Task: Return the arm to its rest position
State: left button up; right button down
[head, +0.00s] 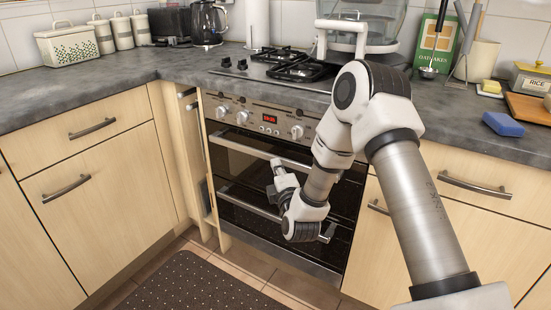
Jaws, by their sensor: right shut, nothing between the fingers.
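My right arm comes in from the lower right, bends at a raised elbow and reaches down in front of the oven. My right gripper (279,173) is at the end of it, small and partly turned away, in front of the oven door (242,171). It is shut and empty. It overlaps the oven's handles in the picture; I cannot tell whether it touches them. The fingertips do not show clearly. My left gripper is not in view.
Above the oven is the hob (288,68). On the worktop (455,135) at right lie a blue sponge (503,124) and a wooden board (524,108). Canisters (120,32) and a kettle (207,22) stand at back left. A dark mat (195,284) lies on the floor.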

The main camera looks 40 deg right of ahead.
jog(key=v, duration=0.5)
jog(key=shift+s+d+f+p, duration=0.15)
jog(key=shift+s+f+p, duration=0.05)
jog(key=shift+f+p, duration=0.1)
